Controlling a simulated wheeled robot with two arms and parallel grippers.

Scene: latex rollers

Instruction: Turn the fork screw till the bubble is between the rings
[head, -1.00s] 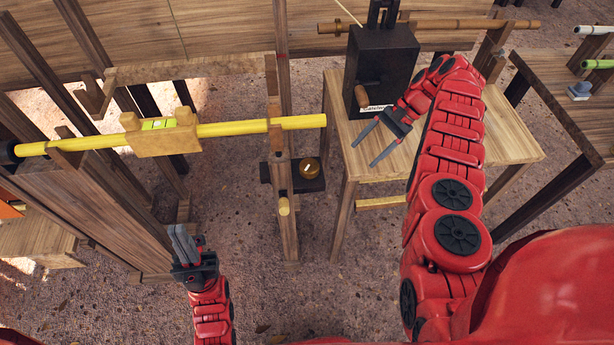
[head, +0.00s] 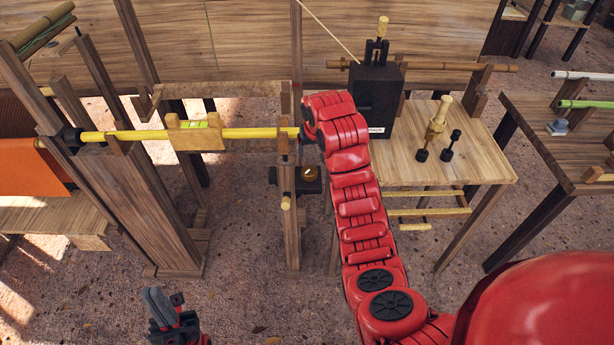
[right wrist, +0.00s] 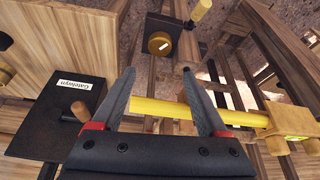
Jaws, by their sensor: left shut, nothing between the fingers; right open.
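A wooden level block (head: 197,138) with a green vial (head: 206,121) sits on the yellow roller (head: 255,133). The vial also shows in the right wrist view (right wrist: 295,138); bubble and rings are too small to read. A round brass knob, apparently the fork screw (head: 309,173), sits on a dark bracket by the post at the roller's right end. It also shows in the right wrist view (right wrist: 159,43). My right gripper (right wrist: 158,75) is open and empty, the knob apart beyond its tips; my arm hides it in the head view. My left gripper (head: 160,307) is shut and empty, low at front left.
A black box (head: 375,100) with a name label stands on a wooden table (head: 490,160) right of the roller. Its wooden handle (right wrist: 82,109) is near my right gripper. Wooden posts (head: 150,215) stand at left.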

